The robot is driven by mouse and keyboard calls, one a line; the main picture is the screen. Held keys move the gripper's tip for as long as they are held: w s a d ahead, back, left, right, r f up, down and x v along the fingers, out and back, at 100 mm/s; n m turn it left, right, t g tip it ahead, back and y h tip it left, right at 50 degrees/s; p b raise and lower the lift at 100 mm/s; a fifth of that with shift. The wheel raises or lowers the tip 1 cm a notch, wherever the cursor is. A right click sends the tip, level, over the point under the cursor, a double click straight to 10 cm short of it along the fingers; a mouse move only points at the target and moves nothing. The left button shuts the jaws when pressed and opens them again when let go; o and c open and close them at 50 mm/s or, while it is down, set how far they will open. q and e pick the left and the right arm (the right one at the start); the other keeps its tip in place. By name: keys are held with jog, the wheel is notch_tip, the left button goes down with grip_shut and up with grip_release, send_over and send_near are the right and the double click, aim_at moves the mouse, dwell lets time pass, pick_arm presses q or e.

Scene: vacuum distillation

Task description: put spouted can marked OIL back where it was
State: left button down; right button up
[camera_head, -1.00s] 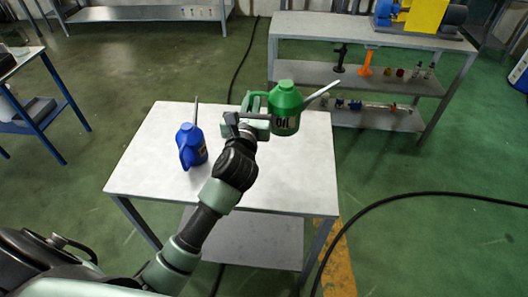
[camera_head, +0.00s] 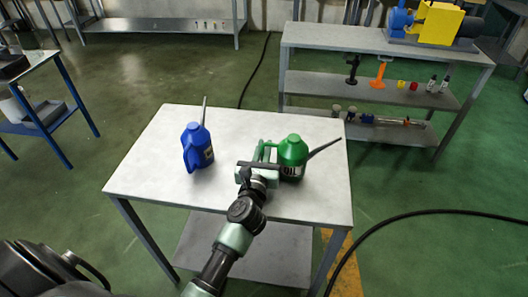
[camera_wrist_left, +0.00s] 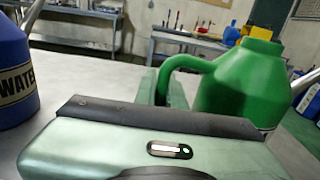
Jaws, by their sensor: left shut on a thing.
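The green spouted can marked OIL (camera_head: 293,152) is upright at the right part of the white table (camera_head: 150,165), its spout pointing right. My left gripper (camera_head: 262,158) is shut on its handle, from the can's left side. The can also shows in the left wrist view (camera_wrist_left: 243,85), with its handle between the fingers. Its base is partly hidden, so I cannot tell whether it touches the tabletop. My right gripper is not in view.
A blue can marked WATER (camera_head: 197,147) stands on the table left of my gripper, spout up. Free tabletop lies between the cans and along the front. A grey shelf (camera_head: 375,88) stands behind at the right.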

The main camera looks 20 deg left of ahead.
pick_arm(q)
jog(key=shift+r, duration=0.15)
jog(key=c, duration=1.5)
grip_release()
jog(key=shift+f, duration=0.25)
jog(key=shift+r, duration=0.25)
jog(key=v, duration=0.6)
jog(key=shift+s+d+f, duration=0.1)
jog(key=shift+s+f, duration=0.05)
jog(key=shift+s, duration=0.1)
jog(key=shift+s+d, duration=0.15)
jog(key=shift+s, duration=0.35)
